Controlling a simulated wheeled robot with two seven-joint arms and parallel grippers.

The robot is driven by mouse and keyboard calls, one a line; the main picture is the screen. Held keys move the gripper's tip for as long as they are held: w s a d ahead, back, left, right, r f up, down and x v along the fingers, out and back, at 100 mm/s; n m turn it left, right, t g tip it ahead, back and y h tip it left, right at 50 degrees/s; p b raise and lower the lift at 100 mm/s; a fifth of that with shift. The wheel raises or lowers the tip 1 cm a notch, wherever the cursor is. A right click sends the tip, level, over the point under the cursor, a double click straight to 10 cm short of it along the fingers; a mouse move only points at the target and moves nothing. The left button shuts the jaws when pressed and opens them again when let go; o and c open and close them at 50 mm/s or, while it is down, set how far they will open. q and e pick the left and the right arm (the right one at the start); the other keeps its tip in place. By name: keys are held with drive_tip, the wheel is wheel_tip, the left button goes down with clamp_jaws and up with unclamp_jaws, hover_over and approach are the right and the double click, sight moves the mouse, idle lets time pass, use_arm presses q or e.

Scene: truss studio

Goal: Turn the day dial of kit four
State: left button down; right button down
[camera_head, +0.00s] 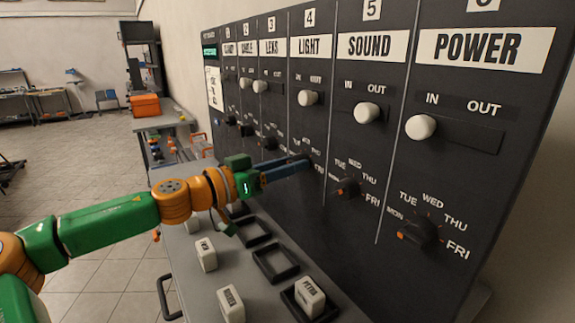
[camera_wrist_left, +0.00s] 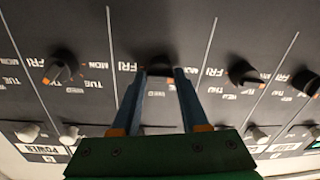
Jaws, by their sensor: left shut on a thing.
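The tall dark panel (camera_head: 345,215) carries numbered columns, and column 4 is headed LIGHT (camera_head: 311,46). Its day dial (camera_wrist_left: 160,72) is a dark knob in the middle of the left wrist view, with day words around it. My left gripper (camera_head: 307,161) reaches in from the left to this dial, and its fingers hide the dial in the head view. In the left wrist view the two blue fingers (camera_wrist_left: 162,78) lie on both sides of the knob, shut on it. The dial's pointer mark is hidden. My right gripper is not in view.
Beside it are the SOUND dial (camera_head: 347,188) and the POWER dial (camera_head: 418,232), with orange marks. White slider knobs, such as the LIGHT one (camera_head: 308,98), stick out above. A grey bench (camera_head: 188,262) below holds white labelled blocks and black frames.

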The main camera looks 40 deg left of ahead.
use_arm(q)
drive_tip(key=shift+f+n+g+h+b, duration=0.15)
drive_tip(key=shift+n+h+b, duration=0.25)
drive_tip(key=shift+n, duration=5.4)
drive_tip(key=shift+n+g+h+b, duration=0.1)
drive_tip(key=shift+n+h+b, duration=0.25)
drive_tip(key=shift+n, duration=5.45)
drive_tip(key=shift+f+n+g+h+b, duration=0.2)
drive_tip(key=shift+n+b, duration=0.3)
drive_tip(key=shift+n, duration=5.3)
drive_tip(key=shift+r, duration=0.2)
